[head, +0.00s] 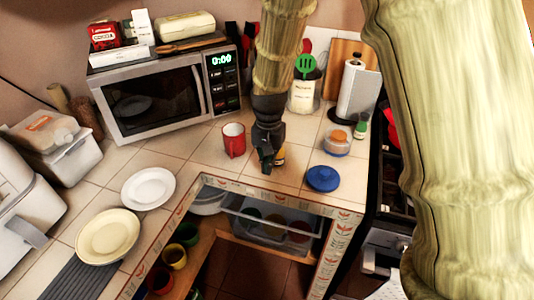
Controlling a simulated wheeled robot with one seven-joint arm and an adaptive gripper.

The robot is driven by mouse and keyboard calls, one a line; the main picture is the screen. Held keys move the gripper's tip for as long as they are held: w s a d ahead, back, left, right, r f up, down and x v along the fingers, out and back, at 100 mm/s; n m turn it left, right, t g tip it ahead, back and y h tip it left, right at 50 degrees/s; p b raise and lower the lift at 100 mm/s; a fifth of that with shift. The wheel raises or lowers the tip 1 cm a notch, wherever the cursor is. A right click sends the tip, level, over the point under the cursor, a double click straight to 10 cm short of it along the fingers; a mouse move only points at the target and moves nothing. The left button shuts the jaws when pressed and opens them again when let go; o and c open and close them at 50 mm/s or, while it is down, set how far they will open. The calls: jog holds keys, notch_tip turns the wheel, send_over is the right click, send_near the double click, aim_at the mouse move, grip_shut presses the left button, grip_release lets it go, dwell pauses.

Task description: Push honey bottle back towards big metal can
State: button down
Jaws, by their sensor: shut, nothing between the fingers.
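My gripper (267,165) points down at the tiled counter, near its front edge in the middle of the head view. Its fingers look shut and hold nothing. A small amber-yellow object (280,156), possibly the honey bottle, shows just behind and right of the fingers. Most of it is hidden by my gripper, and I cannot tell whether they touch. A large pale can with a label (303,96), possibly the big metal can, stands farther back to the right and holds utensils.
A red mug (234,140) stands left of my gripper. A microwave (165,95) stands at the back left. The counter edge drops to open shelves in front.

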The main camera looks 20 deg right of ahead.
notch_tip(320, 180, down, 5)
jog(key=shift+s+a+p, duration=0.1)
jog(key=shift+p, duration=0.45)
jog(key=shift+w+d+r+p, duration=0.1)
jog(key=shift+w+d+p, duration=0.2)
jog(key=shift+w, duration=0.2)
jog(key=shift+w+d+r+p, duration=0.1)
jog(key=shift+w+d+p, duration=0.2)
jog(key=shift+w, duration=0.2)
jog(key=shift+w+d+f, duration=0.2)
jog(key=shift+w+d, duration=0.35)
jog(key=shift+w, duration=0.1)
jog(key=w+d, duration=0.3)
jog(key=w, duration=0.1)
jog(key=w+d, duration=0.3)
jog(key=w, duration=0.2)
jog(key=w+d, duration=0.3)
jog(key=w, duration=0.1)
jog(key=shift+w+d, duration=0.1)
jog(key=shift+w, duration=0.25)
jog(key=shift+s, duration=0.15)
